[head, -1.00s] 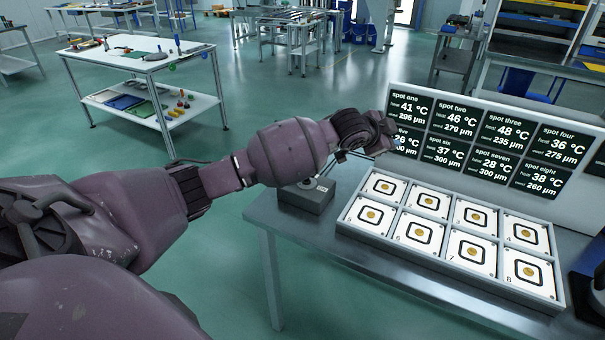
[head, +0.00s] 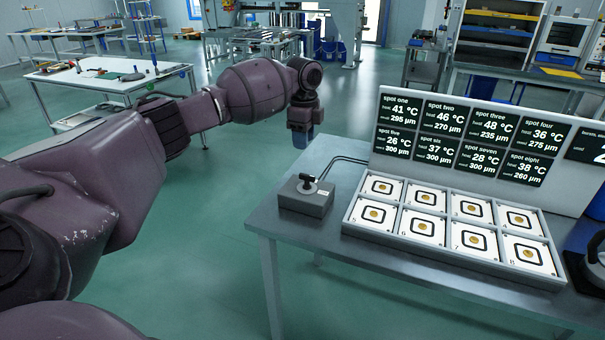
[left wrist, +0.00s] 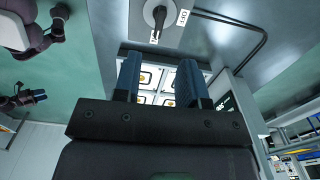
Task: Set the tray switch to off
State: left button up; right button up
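The tray switch is a grey box (head: 306,199) with a black lever (head: 308,182) on top, near the table's left edge. In the left wrist view the lever (left wrist: 157,22) points down the picture over a partly covered label; the "OFF" label (left wrist: 183,17) lies to its right. My left gripper (head: 301,139) hangs beyond the box in the head view, apart from it. Its blue fingers (left wrist: 158,84) are spread with nothing between them. A dark gripper with blue tips, seemingly my right one (left wrist: 40,97), shows small at the left; its opening is unclear.
The tray (head: 352,226) with several numbered white plates stands right of the switch, before a display panel (head: 375,170). Cables run behind the box. A dark object (head: 590,262) stands at the far right. The table's front left is clear.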

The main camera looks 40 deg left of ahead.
aim_at(304, 174)
pick_arm(q)
notch_tip(304, 174, down, 11)
jog(key=shift+w+b, duration=0.1)
jog(key=shift+b, duration=0.7)
grip_shut()
